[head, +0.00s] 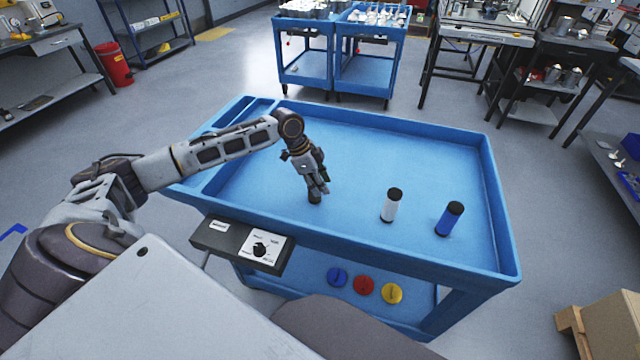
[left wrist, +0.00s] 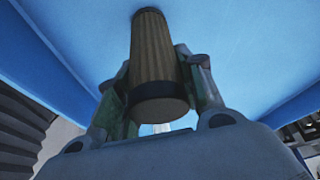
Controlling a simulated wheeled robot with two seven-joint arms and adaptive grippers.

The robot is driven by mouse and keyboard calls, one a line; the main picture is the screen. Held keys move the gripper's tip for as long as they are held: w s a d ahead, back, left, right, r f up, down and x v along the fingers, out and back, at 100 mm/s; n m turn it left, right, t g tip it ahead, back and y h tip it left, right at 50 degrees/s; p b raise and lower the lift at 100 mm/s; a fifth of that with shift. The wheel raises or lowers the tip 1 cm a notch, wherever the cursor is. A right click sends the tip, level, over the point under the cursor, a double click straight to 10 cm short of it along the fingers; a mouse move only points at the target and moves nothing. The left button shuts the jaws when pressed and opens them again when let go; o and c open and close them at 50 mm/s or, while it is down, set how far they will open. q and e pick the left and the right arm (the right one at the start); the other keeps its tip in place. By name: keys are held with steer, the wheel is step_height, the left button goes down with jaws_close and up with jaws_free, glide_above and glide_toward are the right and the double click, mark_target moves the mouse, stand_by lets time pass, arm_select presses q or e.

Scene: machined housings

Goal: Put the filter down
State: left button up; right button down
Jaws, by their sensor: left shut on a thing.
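My left gripper (head: 317,184) points down over the blue cart top (head: 350,140) and is shut on a filter. In the left wrist view the held filter (left wrist: 151,60) is a tan ribbed cylinder with dark end bands, between the two fingers (left wrist: 160,92). In the head view the fingers mostly hide it; only a dark end (head: 314,198) shows. I cannot tell whether it touches the cart surface. A white cylinder with black ends (head: 390,206) and a blue one with black ends (head: 448,220) stand upright to the right. My right gripper is not in view.
The cart has a raised rim (head: 390,250) and a narrow compartment at its left. A dark control box with a dial (head: 258,248) hangs at the front. Blue, red and yellow discs (head: 364,286) lie on the lower shelf. The cart top's back area is clear.

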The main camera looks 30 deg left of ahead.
arm_select(q)
steer(key=shift+f, duration=0.1)
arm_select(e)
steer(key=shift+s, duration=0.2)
arm_select(q)
steer(key=o, duration=1)
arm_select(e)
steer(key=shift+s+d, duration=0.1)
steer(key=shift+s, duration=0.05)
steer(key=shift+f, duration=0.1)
arm_select(q)
steer(key=shift+a+r, duration=0.15)
steer(key=shift+r, duration=0.3)
steer(key=v, duration=1.1)
steer(key=shift+r+p, duration=0.1)
steer(key=shift+p, duration=0.3)
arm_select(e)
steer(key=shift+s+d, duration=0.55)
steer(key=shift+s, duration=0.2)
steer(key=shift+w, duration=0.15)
